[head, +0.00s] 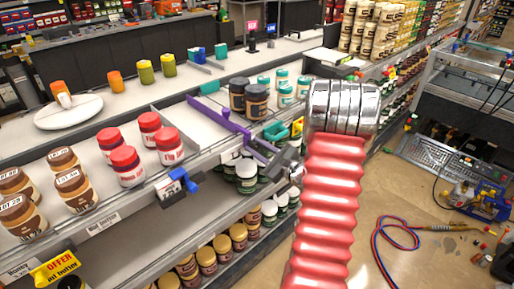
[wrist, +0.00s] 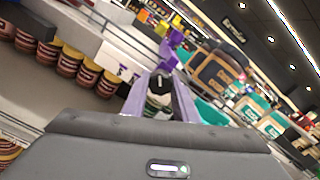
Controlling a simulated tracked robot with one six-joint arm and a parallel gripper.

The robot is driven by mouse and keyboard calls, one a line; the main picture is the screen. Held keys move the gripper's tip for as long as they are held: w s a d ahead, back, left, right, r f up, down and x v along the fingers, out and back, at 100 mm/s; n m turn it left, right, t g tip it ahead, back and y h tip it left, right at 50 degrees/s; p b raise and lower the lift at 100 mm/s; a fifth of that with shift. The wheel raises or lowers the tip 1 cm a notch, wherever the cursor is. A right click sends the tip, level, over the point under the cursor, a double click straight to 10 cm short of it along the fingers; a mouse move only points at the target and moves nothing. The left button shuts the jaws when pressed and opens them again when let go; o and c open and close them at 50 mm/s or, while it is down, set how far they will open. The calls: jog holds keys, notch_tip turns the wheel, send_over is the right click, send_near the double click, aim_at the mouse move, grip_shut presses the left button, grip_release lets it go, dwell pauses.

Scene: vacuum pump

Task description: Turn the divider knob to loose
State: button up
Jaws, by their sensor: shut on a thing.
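A purple shelf divider (head: 222,116) runs from the back of the shelf to its front edge. In the wrist view a small dark knob-like part (wrist: 159,83) shows between two pale purple strips, above the broad grey gripper body. Whether the knob stands at loose or tight cannot be read.
Brown jars (head: 248,97) stand right behind the divider's front, with teal-lidded jars beside them. Red-lidded jars (head: 125,165) stand left. Another divider has a blue knob (head: 175,186) at the shelf front. Lidded jars fill the shelf below. A hose and tools lie on the floor at right.

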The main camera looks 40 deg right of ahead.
jog(key=n, duration=0.3)
jog(key=shift+n, duration=2.4)
jog(key=shift+f, duration=0.1)
jog(key=o, duration=1.1)
jog(key=shift+c, duration=0.2)
jog(key=shift+s, duration=0.15)
jog(key=s, duration=1.3)
jog(key=shift+s+d, duration=0.25)
jog(key=shift+s, duration=0.05)
